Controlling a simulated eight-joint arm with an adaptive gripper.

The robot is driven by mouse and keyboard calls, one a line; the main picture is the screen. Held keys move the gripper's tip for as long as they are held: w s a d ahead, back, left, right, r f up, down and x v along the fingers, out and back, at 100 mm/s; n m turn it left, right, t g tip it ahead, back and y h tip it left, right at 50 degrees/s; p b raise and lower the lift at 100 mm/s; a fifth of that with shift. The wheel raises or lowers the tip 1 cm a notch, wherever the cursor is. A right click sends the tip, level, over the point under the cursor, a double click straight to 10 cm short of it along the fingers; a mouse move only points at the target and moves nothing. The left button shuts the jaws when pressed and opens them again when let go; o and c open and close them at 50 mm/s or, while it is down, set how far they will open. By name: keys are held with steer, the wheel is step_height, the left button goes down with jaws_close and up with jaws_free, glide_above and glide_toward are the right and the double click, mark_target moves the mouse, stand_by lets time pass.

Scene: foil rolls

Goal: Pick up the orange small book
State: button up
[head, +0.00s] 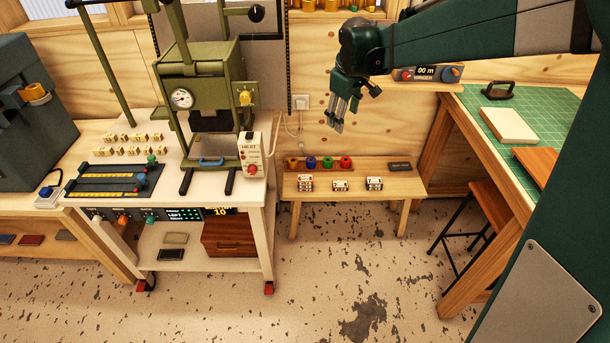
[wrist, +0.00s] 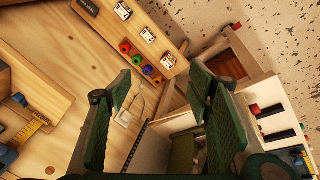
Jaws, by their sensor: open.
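My gripper (head: 337,124) hangs in the air above the small low table, far to the right of these items. In the wrist view its two fingers (wrist: 161,82) stand apart with nothing between them. The orange-brown item cannot be made out in the wrist view.
An olive press (head: 197,88) stands on a white cart (head: 100,172) left of centre. The low table (head: 390,186) carries coloured rolls and small boxes. At right, a green-matted bench (head: 555,110) holds a cream block (head: 509,126) and an orange-brown slab (head: 538,163). The floor in front is clear.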

steer(key=w+a+f+n, duration=0.2)
steer(key=w+a+f, duration=0.1)
steer(key=w+f, duration=0.6)
steer(key=n+g+h+p, duration=0.1)
steer(key=n+g, duration=0.2)
steer(key=n, duration=0.4)
glide_above(303, 178)
step_height(303, 178, down, 35)
steer(key=shift+w, duration=0.1)
steer(key=shift+a+f, duration=0.1)
steer(key=shift+f, duration=0.45)
steer(key=shift+d+f, duration=0.2)
steer(key=shift+f, duration=1.05)
